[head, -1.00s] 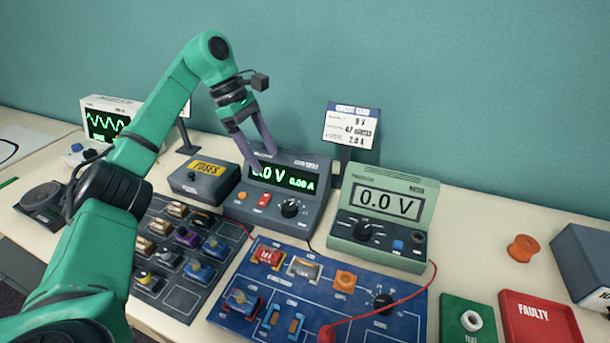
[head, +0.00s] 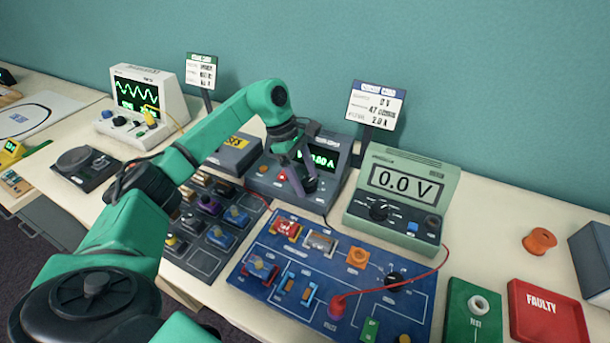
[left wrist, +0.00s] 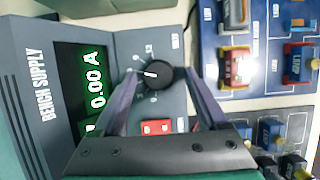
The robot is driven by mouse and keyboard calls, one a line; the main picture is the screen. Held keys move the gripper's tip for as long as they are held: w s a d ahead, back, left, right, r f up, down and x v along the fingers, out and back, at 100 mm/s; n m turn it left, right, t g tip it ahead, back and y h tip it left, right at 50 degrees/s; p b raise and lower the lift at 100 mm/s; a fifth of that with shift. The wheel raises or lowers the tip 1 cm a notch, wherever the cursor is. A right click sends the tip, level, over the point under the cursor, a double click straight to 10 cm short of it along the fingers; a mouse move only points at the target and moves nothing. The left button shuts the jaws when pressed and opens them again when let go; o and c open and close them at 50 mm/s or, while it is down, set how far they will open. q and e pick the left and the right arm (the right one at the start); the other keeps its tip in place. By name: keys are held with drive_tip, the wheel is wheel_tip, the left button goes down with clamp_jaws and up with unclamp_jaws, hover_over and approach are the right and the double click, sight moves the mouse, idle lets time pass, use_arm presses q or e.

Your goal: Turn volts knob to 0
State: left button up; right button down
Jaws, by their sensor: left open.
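The bench supply (head: 325,195) is a dark grey box with a green display at the back of the bench. In the left wrist view its face (left wrist: 115,40) shows "0.00 A"; the volts reading is mostly hidden. Its round black knob (left wrist: 157,75) has a white pointer mark and a printed scale around it. My left gripper (head: 305,187) reaches down over the supply's front. In the left wrist view the open fingers (left wrist: 162,70) straddle the knob, one on each side. Contact cannot be told. A red switch (left wrist: 156,127) sits beside the knob.
A green meter (head: 408,178) reading 0.0 V stands right of the supply. A blue circuit board (head: 290,255) with a red lead lies in front. A fuses box (head: 232,158) and parts tray (head: 190,258) are at left, beyond them an oscilloscope (head: 160,90).

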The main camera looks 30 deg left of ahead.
use_arm(q)
clamp_jaws()
drive_tip(key=shift+n, duration=0.3)
drive_tip(key=n+t+b, duration=0.1)
drive_tip(key=n, duration=0.1)
drive_tip(key=shift+f+n+b, duration=0.1)
drive_tip(key=shift+n+b, duration=0.25)
drive_tip(key=shift+n, duration=0.05)
drive_tip(key=n, duration=0.2)
drive_tip(key=n+t+y+b, duration=0.1)
drive_tip(key=n, duration=0.1)
drive_tip(key=shift+s+d+t, duration=0.1)
drive_tip(key=shift+s+t, duration=0.1)
drive_tip(key=shift+t, duration=0.1)
drive_tip(key=n+y, duration=0.1)
drive_tip(key=n, duration=0.2)
drive_tip(key=n+t+b, duration=0.1)
drive_tip(key=n, duration=0.1)
drive_tip(key=shift+s+d+n+y, duration=0.1)
drive_tip(key=shift+d+n+y, duration=0.1)
drive_tip(key=shift+n+y, duration=0.2)
drive_tip(key=n+y, duration=0.1)
drive_tip(key=n, duration=0.1)
drive_tip(key=n+b, duration=0.1)
drive_tip(key=n, duration=0.1)
drive_tip(key=shift+d+n+t+y, duration=0.2)
drive_tip(key=shift+n+t+y, duration=0.1)
drive_tip(key=shift+n+y, duration=0.1)
unclamp_jaws()
